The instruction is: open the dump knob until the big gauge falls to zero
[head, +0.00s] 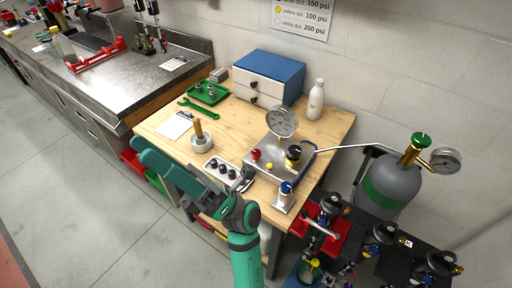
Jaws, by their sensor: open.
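A polished metal box on the wooden bench carries the big round gauge (282,121), which has a white face. Its needle is too small to read. On the box are a red knob (256,154), a yellow knob (269,166) and a larger black knob (294,153). I cannot tell which is the dump knob. My teal arm lies folded across the bench's front left. My gripper (245,181) shows only small and dark, partly behind my arm, just left of and in front of the box. It looks open and empty, apart from the knobs.
A grey box with several black knobs (221,168) sits left of the metal box. A white bottle (316,100) and drawer unit (268,78) stand behind.

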